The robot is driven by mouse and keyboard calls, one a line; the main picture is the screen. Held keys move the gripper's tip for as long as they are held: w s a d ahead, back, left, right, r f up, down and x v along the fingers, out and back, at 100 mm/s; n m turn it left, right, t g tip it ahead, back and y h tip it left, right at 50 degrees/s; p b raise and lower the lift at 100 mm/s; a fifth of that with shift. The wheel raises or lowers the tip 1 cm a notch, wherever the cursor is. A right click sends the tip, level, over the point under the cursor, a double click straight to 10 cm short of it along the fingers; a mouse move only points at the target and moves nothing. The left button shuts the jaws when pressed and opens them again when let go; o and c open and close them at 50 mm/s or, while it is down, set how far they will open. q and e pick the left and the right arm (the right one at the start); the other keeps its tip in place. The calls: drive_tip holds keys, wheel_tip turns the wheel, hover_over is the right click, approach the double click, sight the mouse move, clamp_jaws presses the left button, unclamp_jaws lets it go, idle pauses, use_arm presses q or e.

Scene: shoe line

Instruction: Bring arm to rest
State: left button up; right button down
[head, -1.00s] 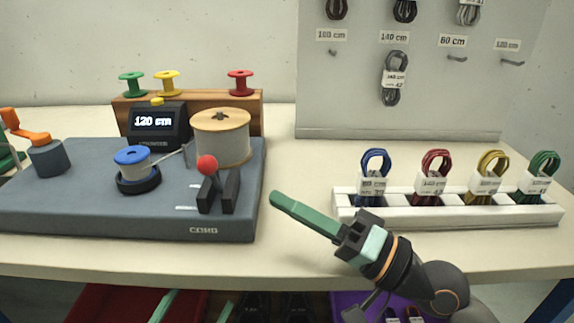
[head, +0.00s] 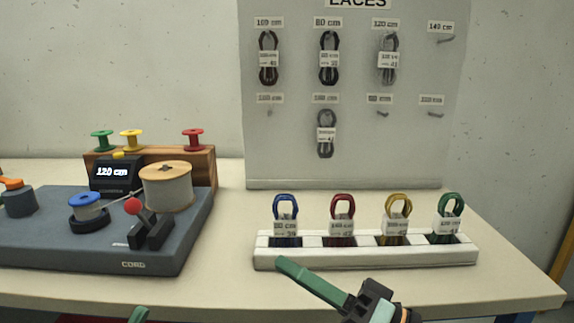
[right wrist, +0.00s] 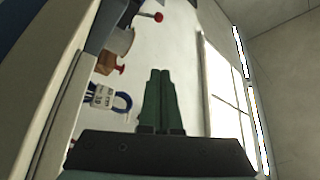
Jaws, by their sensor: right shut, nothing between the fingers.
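My right gripper (head: 283,265) reaches in from the lower right of the head view, in front of the white lace rack. Its green fingers are together with nothing between them. In the right wrist view the shut fingers (right wrist: 160,75) point away over the table, with the blue lace bundle (right wrist: 108,98) to their left. A green tip at the bottom edge of the head view looks like my left gripper (head: 138,314); the rest is cut off.
The white rack (head: 365,258) holds blue, red, yellow and green lace bundles. The grey winding machine (head: 100,255) stands at left, with a "120 cm" display (head: 112,172). A lace board (head: 345,90) stands behind. The table (head: 220,285) is clear between machine and rack.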

drive_tip(key=s+d+n+t+h, duration=0.4)
drive_tip(key=s+d+n+t, duration=0.7)
drive_tip(key=n+t, duration=0.1)
use_arm(q)
drive_tip(key=w+a+f+n+g+y+p, duration=0.35)
drive_tip(key=w+f+n+y+p, duration=0.55)
drive_tip(key=p, duration=0.6)
use_arm(e)
drive_tip(key=w+d+f+m+g+h, duration=0.2)
drive_tip(key=w+f+m+g+h, duration=0.2)
drive_tip(key=w+f+m+h, duration=0.4)
use_arm(q)
drive_tip(key=s+a+f+n+g+y+p, duration=0.1)
drive_tip(key=s+f+g+y+p, duration=0.3)
drive_tip(key=s+f+g+p, duration=0.5)
wheel_tip(320, 180, down, 2)
drive_tip(key=s+n+p, duration=0.1)
drive_tip(key=s+p, duration=0.1)
drive_tip(key=p, duration=0.1)
use_arm(e)
drive_tip(key=s+d+f+m+g+h, duration=0.2)
drive_tip(key=s+f+g+h, duration=0.2)
drive_tip(key=s+f+g, duration=0.5)
wheel_tip(320, 180, down, 3)
drive_tip(key=shift+s+f+h, duration=0.1)
drive_tip(key=shift+s+h, duration=0.2)
drive_tip(key=shift+s, duration=0.35)
